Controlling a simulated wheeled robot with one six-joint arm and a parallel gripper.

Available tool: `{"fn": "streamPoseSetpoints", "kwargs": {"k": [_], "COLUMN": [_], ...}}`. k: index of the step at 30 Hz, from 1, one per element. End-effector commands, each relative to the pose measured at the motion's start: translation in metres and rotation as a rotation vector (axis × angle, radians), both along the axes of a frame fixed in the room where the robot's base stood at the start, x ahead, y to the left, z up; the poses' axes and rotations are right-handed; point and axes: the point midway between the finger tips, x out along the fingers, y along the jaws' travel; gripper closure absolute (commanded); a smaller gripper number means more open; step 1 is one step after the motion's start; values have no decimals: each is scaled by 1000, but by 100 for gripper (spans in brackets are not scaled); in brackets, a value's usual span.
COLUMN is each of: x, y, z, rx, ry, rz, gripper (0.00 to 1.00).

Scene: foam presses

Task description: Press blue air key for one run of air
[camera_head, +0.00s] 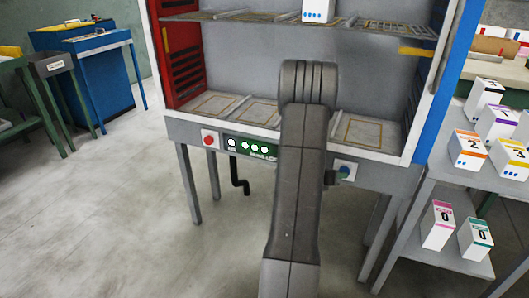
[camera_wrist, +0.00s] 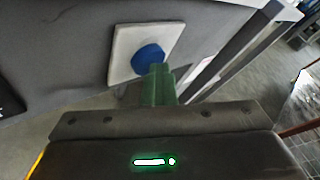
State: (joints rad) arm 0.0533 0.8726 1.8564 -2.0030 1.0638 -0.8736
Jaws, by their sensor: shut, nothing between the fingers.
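The blue air key (camera_wrist: 148,58) is a round blue button on a white square plate (camera_wrist: 122,50) in the wrist view. In the head view the blue key (camera_head: 345,171) shows at the right end of the press's front rail, partly covered. My gripper (camera_wrist: 158,70) is shut and empty, its greenish fingers pointing at the key. The fingertips overlap the key's lower right edge in the wrist view; I cannot tell whether they touch it. In the head view a dark part of my gripper (camera_head: 330,178) shows just left of the key, and my arm hides the rest.
A red button (camera_head: 209,138) and a green panel with several white lights (camera_head: 253,148) sit left on the rail. A black crank (camera_head: 240,180) hangs below. At right, a shelf rack (camera_head: 442,180) holds several numbered boxes. Floor at left is clear before the blue cabinet (camera_head: 95,80).

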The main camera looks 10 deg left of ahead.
Motion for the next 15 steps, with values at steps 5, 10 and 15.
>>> {"fn": "streamPoseSetpoints", "kwargs": {"k": [5, 10, 15], "x": [1, -4, -4], "y": [1, 2, 2], "z": [2, 3, 3], "rx": [-2, -3, -3], "ry": [-8, -8, -6], "rz": [2, 3, 2], "gripper": [100, 100, 100]}}
